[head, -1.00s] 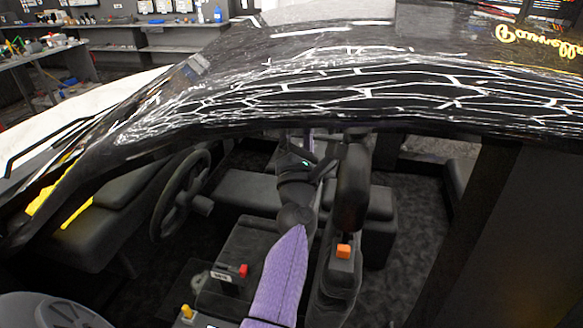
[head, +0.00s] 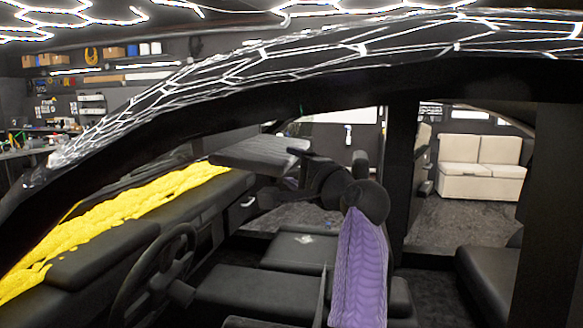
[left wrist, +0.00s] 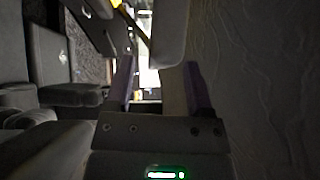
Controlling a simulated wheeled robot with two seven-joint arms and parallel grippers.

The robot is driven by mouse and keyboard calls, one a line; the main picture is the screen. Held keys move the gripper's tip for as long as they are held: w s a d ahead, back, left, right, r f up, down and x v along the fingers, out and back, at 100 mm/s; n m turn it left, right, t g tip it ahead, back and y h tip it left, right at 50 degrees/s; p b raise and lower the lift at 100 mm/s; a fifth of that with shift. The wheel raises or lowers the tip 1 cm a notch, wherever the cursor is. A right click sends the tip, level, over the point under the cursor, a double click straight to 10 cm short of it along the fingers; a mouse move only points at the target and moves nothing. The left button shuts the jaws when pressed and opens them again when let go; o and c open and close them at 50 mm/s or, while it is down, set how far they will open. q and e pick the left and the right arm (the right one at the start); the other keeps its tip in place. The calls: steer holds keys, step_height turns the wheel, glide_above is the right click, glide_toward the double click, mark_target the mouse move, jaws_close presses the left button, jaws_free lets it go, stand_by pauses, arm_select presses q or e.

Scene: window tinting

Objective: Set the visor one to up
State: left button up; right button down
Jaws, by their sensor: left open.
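The visor (head: 255,153) is a dark grey padded panel in the upper middle of the head view. It looks nearly flat and sticks out below the roof edge, above the dashboard. My left gripper (head: 283,180) is inside the car at the visor's near right end, partly hidden by its own wrist. In the left wrist view, the gripper (left wrist: 160,82) is open with its two purple-grey fingers apart. A grey rounded panel, which looks like the visor (left wrist: 170,35), reaches from the top toward the gap between the fingertips. Whether it touches a finger, I cannot tell.
The black roof rail with white lines (head: 300,55) arches above my arm. The steering wheel (head: 150,280) and the dashboard with yellow covering (head: 110,235) are at left. A dark pillar (head: 400,170) stands right of my arm. A cream sofa (head: 480,168) is beyond the car.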

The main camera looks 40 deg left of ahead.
arm_select(q)
steer(key=shift+w+a, duration=0.15)
steer(key=shift+a, duration=0.45)
jaws_close()
stand_by(1.0)
